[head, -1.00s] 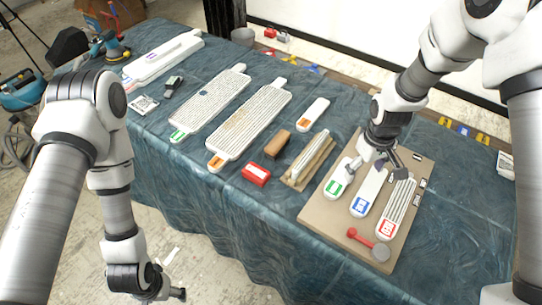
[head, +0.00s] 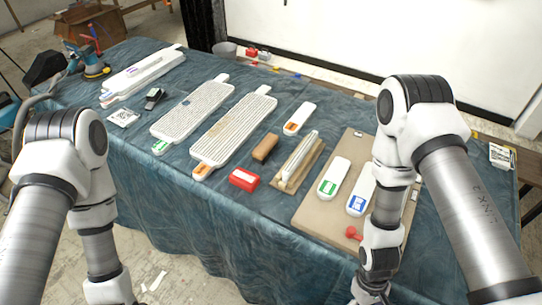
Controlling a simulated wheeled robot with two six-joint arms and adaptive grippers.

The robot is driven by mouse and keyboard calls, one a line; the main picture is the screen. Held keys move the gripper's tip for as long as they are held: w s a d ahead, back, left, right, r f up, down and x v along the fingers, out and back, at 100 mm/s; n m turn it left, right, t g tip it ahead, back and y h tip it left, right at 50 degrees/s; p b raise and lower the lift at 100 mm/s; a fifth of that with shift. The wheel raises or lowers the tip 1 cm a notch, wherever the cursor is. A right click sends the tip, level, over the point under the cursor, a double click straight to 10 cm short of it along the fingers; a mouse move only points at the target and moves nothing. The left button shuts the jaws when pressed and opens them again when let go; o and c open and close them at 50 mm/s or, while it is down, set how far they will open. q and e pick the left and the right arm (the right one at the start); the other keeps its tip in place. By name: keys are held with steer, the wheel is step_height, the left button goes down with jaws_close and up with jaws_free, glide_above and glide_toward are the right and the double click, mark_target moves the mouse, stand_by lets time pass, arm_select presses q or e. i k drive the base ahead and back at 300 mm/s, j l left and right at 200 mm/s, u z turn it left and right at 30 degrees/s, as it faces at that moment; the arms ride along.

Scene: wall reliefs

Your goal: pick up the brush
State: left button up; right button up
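A long, narrow piece with a pale ridge and a wooden-looking base (head: 298,160) lies on the table, left of the beige board; it may be the brush, but I cannot tell for sure. A red piece (head: 354,232) shows at the board's front edge, partly hidden by my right arm. My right arm hangs down in front of the board, and its gripper runs off the bottom edge. My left arm also leaves at the bottom, so its gripper is out of view. Neither arm is seen touching anything on the table.
White plates with green (head: 333,178) and blue labels lie on the beige board (head: 312,217).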

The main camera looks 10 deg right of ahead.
mark_target(269, 145)
steer(key=i+j+z, duration=0.15)
steer(key=j+z, duration=0.15)
steer(key=z, duration=0.15)
steer(key=j+z, duration=0.75)
steer(key=z, duration=0.15)
steer(key=i, duration=0.05)
